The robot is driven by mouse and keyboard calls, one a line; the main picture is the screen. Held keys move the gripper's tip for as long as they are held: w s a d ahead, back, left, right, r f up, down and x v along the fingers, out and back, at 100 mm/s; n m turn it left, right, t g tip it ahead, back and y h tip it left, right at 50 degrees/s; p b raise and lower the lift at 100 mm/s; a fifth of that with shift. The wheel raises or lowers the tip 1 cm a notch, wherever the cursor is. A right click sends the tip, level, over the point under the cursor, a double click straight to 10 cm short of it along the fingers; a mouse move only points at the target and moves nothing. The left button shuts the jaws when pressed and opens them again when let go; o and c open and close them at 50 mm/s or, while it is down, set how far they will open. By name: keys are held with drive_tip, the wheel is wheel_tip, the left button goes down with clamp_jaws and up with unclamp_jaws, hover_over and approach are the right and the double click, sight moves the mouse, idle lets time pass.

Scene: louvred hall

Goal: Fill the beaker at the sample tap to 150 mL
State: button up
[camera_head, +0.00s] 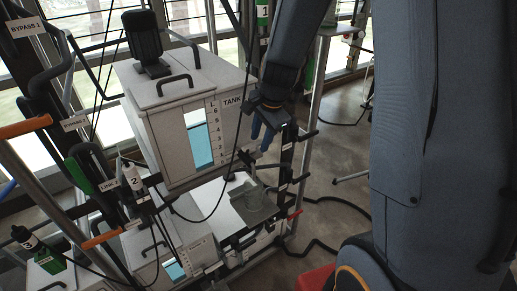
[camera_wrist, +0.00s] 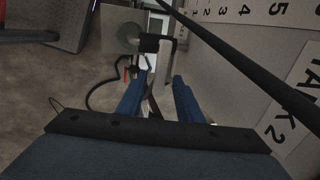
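A clear beaker (camera_head: 252,196) appears to stand on a grey tray (camera_head: 262,213) low in front of the tank. In the wrist view a round shape, probably the beaker (camera_wrist: 129,36), shows on the tray. My gripper (camera_head: 262,138) points down above and slightly right of the beaker, beside the tank's right face. Its blue fingers (camera_wrist: 158,88) are apart, with nothing clearly held between them. A black fitting with a pale lever (camera_wrist: 165,62), possibly the sample tap, lies beyond the fingertips. The beaker's level and marks are too small to read.
The white tank (camera_head: 160,120) has a level scale and pale blue liquid in its window. A dark hose (camera_wrist: 245,65) crosses the wrist view near the fingers. Pipes and bypass valves with orange handles (camera_head: 25,128) crowd the left. Open floor (camera_head: 335,160) lies to the right.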

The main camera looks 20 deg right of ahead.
drive_tip(key=shift+b+x, duration=0.35)
drive_tip(key=shift+x, duration=0.6)
clamp_jaws()
idle(1.1)
